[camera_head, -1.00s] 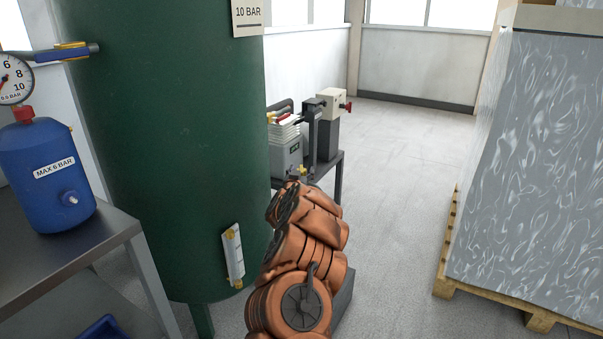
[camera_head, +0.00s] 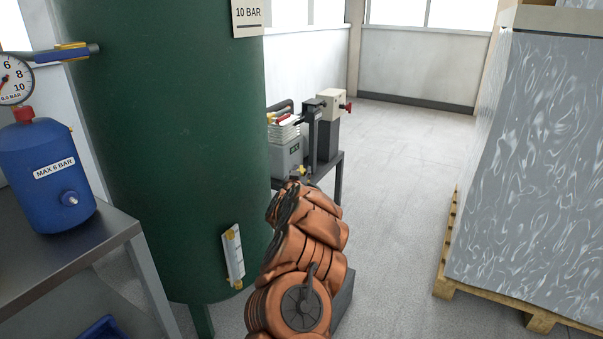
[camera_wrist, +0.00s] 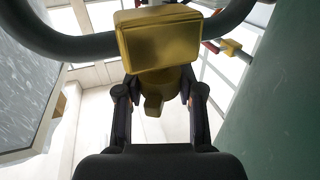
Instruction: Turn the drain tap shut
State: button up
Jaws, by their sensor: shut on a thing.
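In the wrist view, my gripper (camera_wrist: 160,98) is shut on a yellow tap (camera_wrist: 159,47), with one finger on each side of its narrower lower part. The tap has a broad block-shaped top and a small stub below, and it sits against a dark curved pipe (camera_wrist: 75,42). The big green tank (camera_head: 165,150) fills the left middle of the head view, and its wall (camera_wrist: 285,110) is at the right of the wrist view. My gripper and the held tap cannot be made out in the head view. I cannot tell how far the tap is turned.
A steel bench (camera_head: 110,240) with a blue vessel (camera_head: 45,165) stands left. A sight gauge (camera_head: 233,255) is on the tank's lower wall. A small machine (camera_head: 290,150) stands behind my arm. A wrapped stack (camera_head: 530,160) on a pallet (camera_head: 450,240) is right; floor between is clear.

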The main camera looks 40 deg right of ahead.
jog(key=shift+s+f+n+t+y+b, duration=0.1)
jog(key=shift+f+n+t+y+b, duration=0.15)
jog(key=shift+n+t+y+b, duration=0.6)
jog(key=n+t+y+b, duration=0.1)
jog(key=b, duration=0.4)
jog(key=shift+f+t, duration=0.1)
jog(key=shift+t, duration=0.25)
jog(key=shift+n+t+y+b, duration=0.65)
jog(key=shift+y+b, duration=0.2)
jog(key=shift+b, duration=0.1)
jog(key=shift+r+n+t+y, duration=0.25)
jog(key=shift+n+y, duration=0.25)
jog(key=shift+d+r+n+t+y+p, duration=0.1)
jog(key=shift+r+n+t+y+p, duration=0.15)
jog(key=shift+n+t+y+p, duration=0.5)
jog(key=y+p, duration=0.1)
jog(key=p, duration=0.1)
jog(key=n+y+p, duration=0.1)
jog(key=p, duration=0.2)
jog(key=shift+r+t+y, duration=0.2)
jog(key=shift+t+y, duration=0.05)
jog(key=n+y+p, duration=0.2)
jog(key=p, duration=0.5)
jog(key=shift+f+t+y, duration=0.1)
jog(key=shift+t+y, duration=0.2)
jog(key=shift+y, duration=0.1)
jog(key=shift+a+f+n+y+p, duration=0.2)
jog(key=shift+n+y+p, duration=0.55)
jog(key=shift+p, duration=0.85)
